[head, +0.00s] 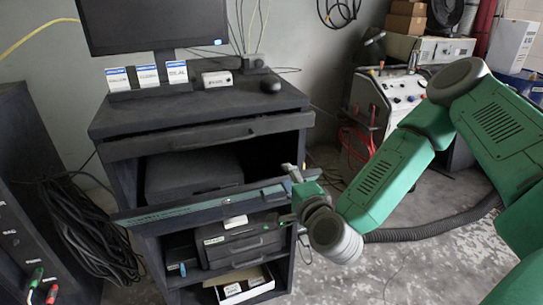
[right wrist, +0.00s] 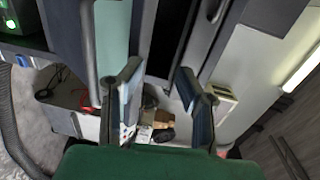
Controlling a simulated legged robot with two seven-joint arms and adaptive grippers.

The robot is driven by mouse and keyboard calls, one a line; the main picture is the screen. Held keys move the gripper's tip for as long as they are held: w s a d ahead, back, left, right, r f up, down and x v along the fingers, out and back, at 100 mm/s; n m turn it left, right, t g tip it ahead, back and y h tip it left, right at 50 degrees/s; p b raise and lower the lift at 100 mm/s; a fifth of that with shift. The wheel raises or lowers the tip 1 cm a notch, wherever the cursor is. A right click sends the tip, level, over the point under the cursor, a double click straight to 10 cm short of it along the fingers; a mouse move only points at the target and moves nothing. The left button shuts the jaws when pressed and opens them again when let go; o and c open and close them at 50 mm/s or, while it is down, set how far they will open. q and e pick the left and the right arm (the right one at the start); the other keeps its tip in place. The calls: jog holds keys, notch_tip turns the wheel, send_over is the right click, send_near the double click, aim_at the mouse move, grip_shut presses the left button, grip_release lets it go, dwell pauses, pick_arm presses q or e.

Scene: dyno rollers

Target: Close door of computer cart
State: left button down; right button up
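The dark computer cart (head: 205,115) stands in the middle of the head view with its front compartments exposed. My right gripper (head: 297,176) is at the panel's right end, beside the cart's right side. In the right wrist view its two fingers (right wrist: 160,92) are spread apart, with dark panel edges just beyond them. I cannot tell whether a finger touches the door. My left gripper is in neither view.
A monitor (head: 152,24), small cards and a mouse (head: 270,84) are on the cart top. Black cables (head: 88,235) hang at the left beside a dark cabinet (head: 30,200). A grey machine (head: 385,105) stands behind my right arm. Bare floor (head: 420,265) lies at right.

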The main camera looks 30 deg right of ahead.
jog(key=shift+v, duration=2.1)
jog(key=shift+d+f, duration=0.15)
jog(key=shift+c, duration=0.4)
